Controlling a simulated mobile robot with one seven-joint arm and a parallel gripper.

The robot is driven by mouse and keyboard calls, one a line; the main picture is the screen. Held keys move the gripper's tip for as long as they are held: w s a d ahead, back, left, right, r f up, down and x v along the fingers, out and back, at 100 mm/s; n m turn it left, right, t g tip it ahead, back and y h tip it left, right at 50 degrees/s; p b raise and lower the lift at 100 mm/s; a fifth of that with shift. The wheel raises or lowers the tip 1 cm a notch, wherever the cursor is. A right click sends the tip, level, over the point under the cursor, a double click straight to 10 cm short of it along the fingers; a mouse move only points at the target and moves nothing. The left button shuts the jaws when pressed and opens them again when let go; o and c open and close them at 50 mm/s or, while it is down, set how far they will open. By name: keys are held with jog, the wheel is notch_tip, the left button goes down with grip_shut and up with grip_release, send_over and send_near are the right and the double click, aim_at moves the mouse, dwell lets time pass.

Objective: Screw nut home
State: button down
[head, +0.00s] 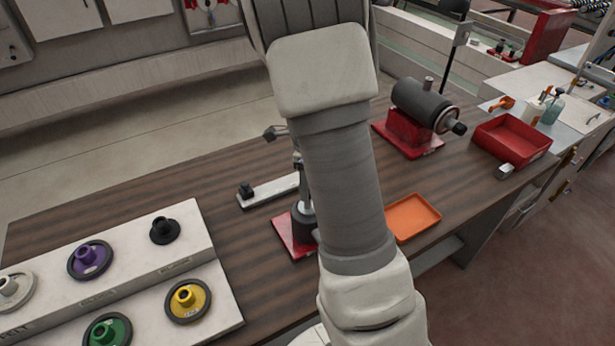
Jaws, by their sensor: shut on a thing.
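A small fixture with a red base (290,236) and a dark round body (303,222) stands on the brown bench, left of my arm. A thin upright metal part rises from it and is partly covered by my arm. My arm hangs down across the middle of the view and hides my gripper. I cannot pick out the nut or its thread; they may be behind my arm. A small grey part (275,132) sticks out left of my arm, and I cannot tell what it belongs to.
A pale rack (140,250) holds several coloured wheels at the left. A pale bar with a black block (246,190) lies near the fixture. An orange tray (413,217), a red-based motor (424,101) and a red bin (512,138) are at the right.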

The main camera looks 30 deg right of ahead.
jog(key=shift+c, duration=1.4)
grip_release()
jog(key=shift+d, duration=0.1)
jog(key=shift+c, duration=0.8)
